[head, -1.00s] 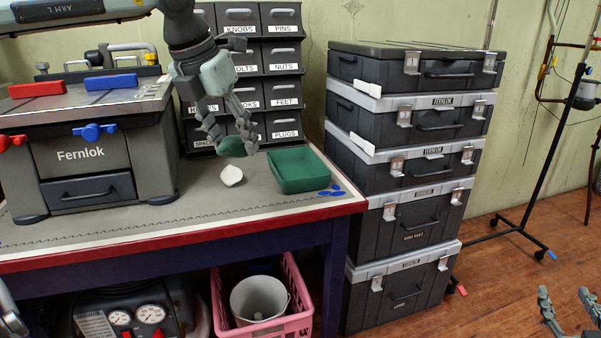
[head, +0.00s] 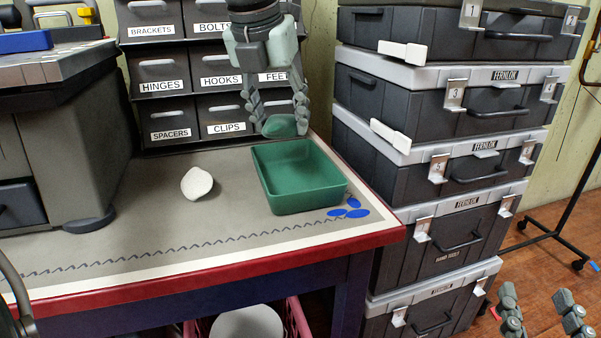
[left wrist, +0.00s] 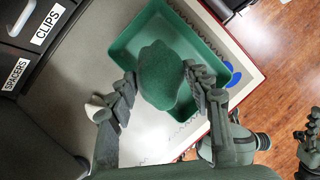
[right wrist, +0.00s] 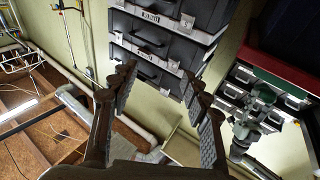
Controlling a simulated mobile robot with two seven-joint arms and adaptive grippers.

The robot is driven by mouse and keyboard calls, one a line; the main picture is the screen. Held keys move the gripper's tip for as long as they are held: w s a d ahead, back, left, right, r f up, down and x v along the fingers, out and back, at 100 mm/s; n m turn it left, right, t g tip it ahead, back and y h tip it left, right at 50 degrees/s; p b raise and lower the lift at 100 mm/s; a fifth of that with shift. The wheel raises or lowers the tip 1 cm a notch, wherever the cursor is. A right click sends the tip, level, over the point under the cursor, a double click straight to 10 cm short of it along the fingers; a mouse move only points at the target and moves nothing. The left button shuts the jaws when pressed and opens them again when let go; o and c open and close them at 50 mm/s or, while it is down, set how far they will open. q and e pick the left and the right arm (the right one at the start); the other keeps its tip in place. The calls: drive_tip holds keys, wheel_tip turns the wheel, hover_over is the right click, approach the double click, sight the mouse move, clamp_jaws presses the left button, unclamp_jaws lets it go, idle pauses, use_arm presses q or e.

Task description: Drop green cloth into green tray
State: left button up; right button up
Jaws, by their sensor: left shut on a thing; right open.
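The green cloth (head: 281,125) is a bunched dark green lump between the fingers of my left gripper (head: 279,124). In the left wrist view the cloth (left wrist: 159,76) sits between both fingers, which are shut on it. The green tray (head: 300,203) is an open, empty rectangular tray on the bench. The cloth is held above the tray's back edge in the head view. In the left wrist view the tray (left wrist: 130,44) lies below and beyond the cloth, which hides part of it. My right gripper (head: 542,312) is open and empty at the lower right, away from the bench.
A white crumpled or dish-like piece (head: 197,197) lies left of the tray. Blue ovals (head: 348,208) mark the bench at its right corner. Labelled drawers (head: 170,120) stand behind. A stack of grey cases (head: 450,150) rises right of the bench (head: 150,262).

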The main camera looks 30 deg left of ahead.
use_arm(q)
drive_tip(key=shift+w+a+f, duration=0.1)
drive_tip(key=shift+w+f, duration=0.1)
drive_tip(key=shift+w, duration=0.15)
drive_tip(key=shift+f, duration=0.15)
drive_tip(key=b, duration=0.3)
hover_over(284, 184)
wheel_tip(284, 184, down, 4)
drive_tip(key=shift+s+f, duration=0.1)
drive_tip(key=shift+f, duration=0.6)
use_arm(e)
drive_tip(key=s+r+t+y, duration=0.1)
drive_tip(key=s+r+t, duration=0.3)
drive_tip(key=r+t, duration=0.2)
drive_tip(key=shift+d+r+m+y, duration=0.3)
drive_tip(key=shift+d+r, duration=0.15)
drive_tip(key=shift+r, duration=0.8)
use_arm(q)
drive_tip(key=o, duration=1.2)
